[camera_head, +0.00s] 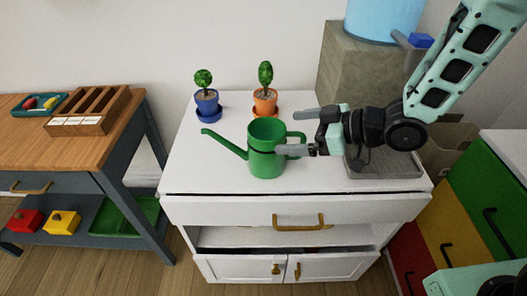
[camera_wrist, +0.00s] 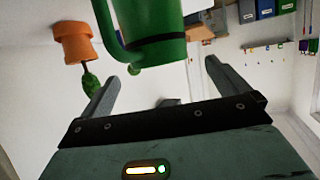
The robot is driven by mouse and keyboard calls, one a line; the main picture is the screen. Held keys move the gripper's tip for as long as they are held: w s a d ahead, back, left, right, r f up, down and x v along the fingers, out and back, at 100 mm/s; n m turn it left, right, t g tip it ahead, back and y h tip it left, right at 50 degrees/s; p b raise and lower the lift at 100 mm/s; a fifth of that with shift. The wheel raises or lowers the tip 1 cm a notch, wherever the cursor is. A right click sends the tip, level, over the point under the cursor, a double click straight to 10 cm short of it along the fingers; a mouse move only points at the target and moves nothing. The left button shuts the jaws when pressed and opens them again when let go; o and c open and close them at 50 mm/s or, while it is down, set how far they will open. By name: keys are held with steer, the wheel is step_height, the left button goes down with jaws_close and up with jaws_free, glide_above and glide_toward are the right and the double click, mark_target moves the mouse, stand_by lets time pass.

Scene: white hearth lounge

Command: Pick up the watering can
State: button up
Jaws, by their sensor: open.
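The green watering can (camera_head: 266,160) stands upright on the white cabinet top, its spout pointing left and its handle on the right. My gripper (camera_head: 287,132) reaches in from the right, with one finger behind the handle and one in front of it. It is open. I cannot tell whether either finger touches the can. The near finger hides a little of its side and handle.
A blue-potted plant (camera_head: 207,104) and an orange-potted plant (camera_head: 265,103) stand behind the can. A grey tray (camera_head: 385,172) lies right under my arm. A stone-like block (camera_head: 345,70) with a blue container (camera_head: 383,18) rises at back right. The cabinet's front left is clear.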

mark_target(251, 130)
steer(key=x, duration=0.8)
steer(key=shift+w+a+r+p, duration=0.15)
steer(key=shift+w+r+p, duration=0.1)
steer(key=shift+p, duration=0.15)
steer(key=shift+r, duration=0.1)
steer(key=c, duration=1.8)
